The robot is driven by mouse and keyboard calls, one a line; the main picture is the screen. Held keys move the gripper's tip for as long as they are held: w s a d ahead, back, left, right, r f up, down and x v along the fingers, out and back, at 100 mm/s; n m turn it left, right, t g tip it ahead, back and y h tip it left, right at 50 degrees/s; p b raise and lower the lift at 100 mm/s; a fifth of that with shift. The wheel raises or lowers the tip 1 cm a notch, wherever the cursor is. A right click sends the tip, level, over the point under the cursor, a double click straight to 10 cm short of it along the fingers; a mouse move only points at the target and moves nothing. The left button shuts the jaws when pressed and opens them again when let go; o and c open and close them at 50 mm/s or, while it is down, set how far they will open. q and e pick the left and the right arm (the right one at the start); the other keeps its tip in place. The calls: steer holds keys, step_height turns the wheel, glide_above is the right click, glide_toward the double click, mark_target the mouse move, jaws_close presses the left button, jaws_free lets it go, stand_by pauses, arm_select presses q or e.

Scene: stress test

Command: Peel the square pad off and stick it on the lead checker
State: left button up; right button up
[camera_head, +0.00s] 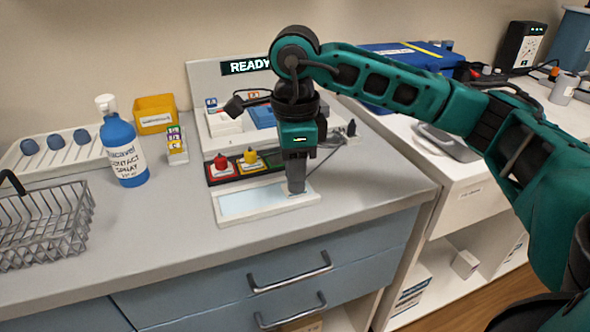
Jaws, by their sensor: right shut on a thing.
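The lead checker is the pale stand with a lit READY display (246,66) at the back of the counter, with red, yellow and green posts (250,160) on its front. In front of it lies a flat white-framed tray with a pale blue sheet (245,202). My right gripper (296,190) points straight down at the tray's right end. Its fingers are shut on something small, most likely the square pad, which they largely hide. I cannot tell whether it still touches the sheet. My left gripper is out of view.
A blue contact spray bottle (122,145), a wire basket (45,225), a yellow bin (155,113) and a white rack (62,150) stand on the left. A blue case (405,55) is behind my right arm. The counter front left of the tray is clear.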

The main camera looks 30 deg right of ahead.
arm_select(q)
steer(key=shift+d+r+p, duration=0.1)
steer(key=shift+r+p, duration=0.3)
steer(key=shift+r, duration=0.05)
arm_select(e)
steer(key=shift+r, duration=0.6)
stand_by(0.5)
arm_select(q)
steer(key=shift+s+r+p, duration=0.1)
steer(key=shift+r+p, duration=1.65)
steer(key=shift+p, duration=0.1)
arm_select(e)
steer(key=shift+r, duration=2.5)
